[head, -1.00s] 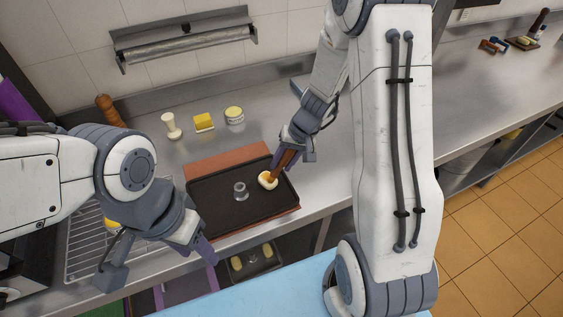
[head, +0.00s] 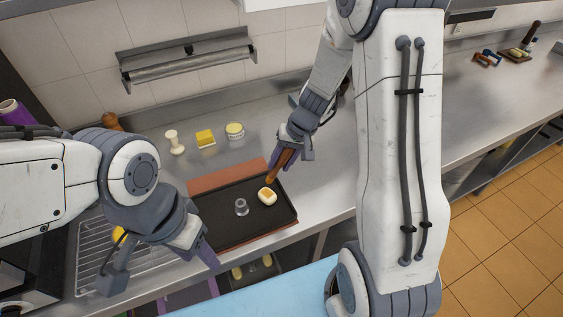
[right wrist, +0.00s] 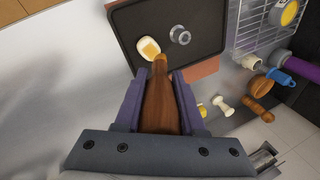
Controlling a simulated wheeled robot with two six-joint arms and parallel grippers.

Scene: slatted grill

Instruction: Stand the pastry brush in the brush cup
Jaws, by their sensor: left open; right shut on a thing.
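My right gripper (head: 291,152) is shut on the pastry brush (head: 277,170), a brown wooden-looking tool pointing down to the left. The brush (right wrist: 160,106) also shows between the purple fingers of the right gripper (right wrist: 160,78) in the right wrist view. Its far end is close to a small white dish with a yellow-orange middle (head: 267,197); I cannot tell if they touch. A small grey, clear-looking cup (head: 241,208), apparently the brush cup, stands upright and empty on the black tray, left of the dish. My left gripper (head: 162,270) is open and empty at the front left.
The black tray (head: 225,236) lies on a reddish-brown board (head: 215,178). A wire rack (head: 92,255) is left of it.

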